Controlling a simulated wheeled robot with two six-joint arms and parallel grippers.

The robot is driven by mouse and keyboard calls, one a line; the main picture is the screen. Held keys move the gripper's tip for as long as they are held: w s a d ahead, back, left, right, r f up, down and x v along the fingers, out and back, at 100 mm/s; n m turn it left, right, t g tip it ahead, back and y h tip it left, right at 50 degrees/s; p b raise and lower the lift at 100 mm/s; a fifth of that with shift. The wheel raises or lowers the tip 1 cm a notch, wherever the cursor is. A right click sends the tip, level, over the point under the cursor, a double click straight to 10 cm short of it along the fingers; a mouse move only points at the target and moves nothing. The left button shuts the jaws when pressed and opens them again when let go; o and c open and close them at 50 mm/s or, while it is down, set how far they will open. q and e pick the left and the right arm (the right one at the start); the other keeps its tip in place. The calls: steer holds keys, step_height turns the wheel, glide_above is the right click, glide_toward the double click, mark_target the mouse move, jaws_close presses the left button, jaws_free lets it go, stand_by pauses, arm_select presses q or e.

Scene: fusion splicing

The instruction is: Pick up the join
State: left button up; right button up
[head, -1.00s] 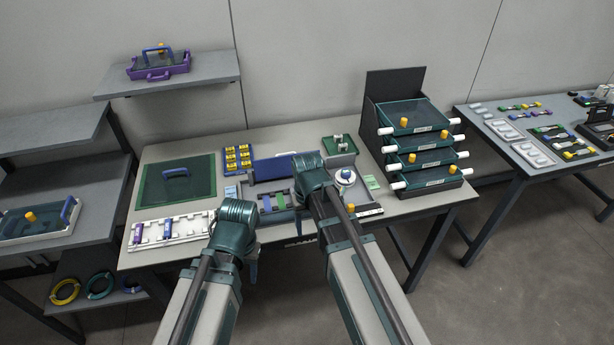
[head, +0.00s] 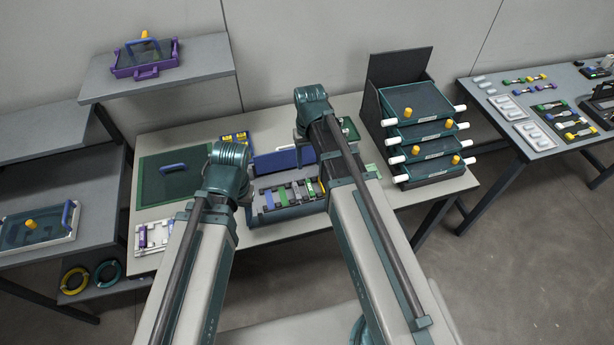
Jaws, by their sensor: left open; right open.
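A grey device with a raised blue lid (head: 284,161) and a row of coloured strips (head: 290,195) stands at the middle of the bench. I cannot make out a join in it; it is too small or hidden. My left gripper (head: 248,198) is open at the device's left front side, its fingers mostly behind my wrist. My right gripper (head: 301,148) is open over the back right of the device, by the lid's right end. My arm hides much of its fingers. Neither gripper visibly holds anything.
A dark green mat (head: 176,178) with a blue handle lies at left on the bench (head: 190,128). A white rack (head: 143,238) is in front of it, partly behind my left arm. A stack of green-lidded trays (head: 415,100) stands at right.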

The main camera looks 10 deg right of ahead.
arm_select(q)
step_height(320, 180, down, 9)
steer(key=b, duration=0.8)
steer(key=shift+r+b, duration=0.15)
steer(key=shift+b, duration=0.25)
arm_select(e)
glide_above(310, 187)
steer(key=f, duration=0.8)
steer(key=shift+s+a+f, duration=0.25)
steer(key=shift+s+f, duration=0.05)
steer(key=shift+s, duration=0.05)
arm_select(q)
step_height(310, 187, down, 5)
steer(key=b, duration=0.5)
arm_select(e)
steer(key=f, duration=0.5)
steer(key=shift+w+d+f, duration=0.15)
steer(key=shift+w+d, duration=0.1)
steer(key=shift+w, duration=0.05)
jaws_close()
